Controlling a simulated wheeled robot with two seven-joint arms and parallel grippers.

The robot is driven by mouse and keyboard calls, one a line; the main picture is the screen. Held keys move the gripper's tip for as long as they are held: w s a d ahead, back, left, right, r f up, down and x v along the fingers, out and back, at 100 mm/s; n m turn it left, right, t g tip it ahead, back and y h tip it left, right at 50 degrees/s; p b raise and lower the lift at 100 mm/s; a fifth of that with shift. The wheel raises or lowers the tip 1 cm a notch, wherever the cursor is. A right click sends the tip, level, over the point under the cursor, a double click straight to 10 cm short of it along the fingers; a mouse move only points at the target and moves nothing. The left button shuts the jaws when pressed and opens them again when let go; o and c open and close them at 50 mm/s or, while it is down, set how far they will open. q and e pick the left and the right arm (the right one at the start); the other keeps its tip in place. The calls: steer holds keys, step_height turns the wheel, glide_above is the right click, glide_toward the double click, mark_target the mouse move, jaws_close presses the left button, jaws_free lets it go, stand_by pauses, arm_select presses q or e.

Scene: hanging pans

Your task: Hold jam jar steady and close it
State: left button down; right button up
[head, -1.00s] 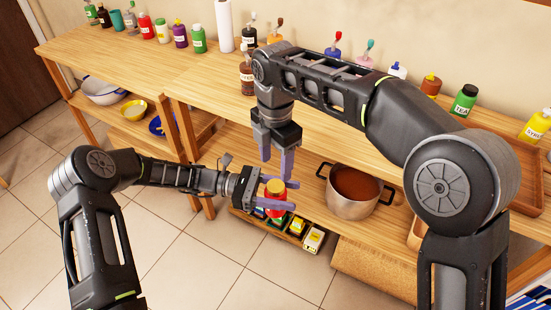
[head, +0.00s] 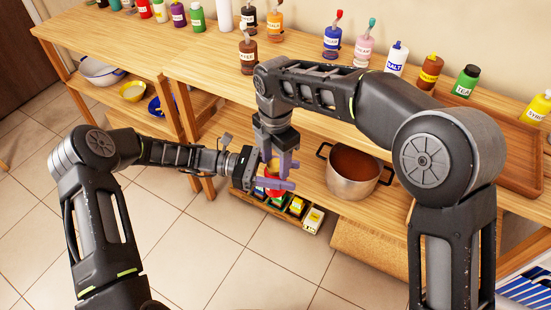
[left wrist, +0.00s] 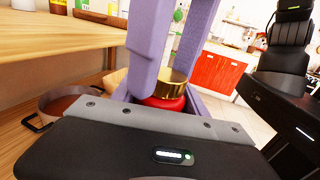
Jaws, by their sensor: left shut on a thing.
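The jam jar (head: 272,182) is red with a gold lid. It stands upright in my left gripper (head: 281,185), which is shut around its body and holds it in front of the lower shelf. In the left wrist view the gold lid (left wrist: 175,85) sits over the red jar (left wrist: 162,102); I cannot tell how tightly it is on. My right gripper (head: 276,163) points down from above, with its purple fingers apart on either side of the lid. The same right fingers (left wrist: 172,68) show in the left wrist view. They hide part of the lid, and whether they touch it is unclear.
A steel pot (head: 353,178) with brown contents stands on the lower shelf, right of the grippers. A crate (head: 296,208) of small packages lies below the jar. Labelled bottles line the wooden counter (head: 215,62) above. The tiled floor in front is clear.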

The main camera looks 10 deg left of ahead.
jaws_close()
steer(key=shift+o, duration=1.3)
jaws_free()
steer(key=shift+r, duration=2.3)
steer(key=shift+c, duration=0.4)
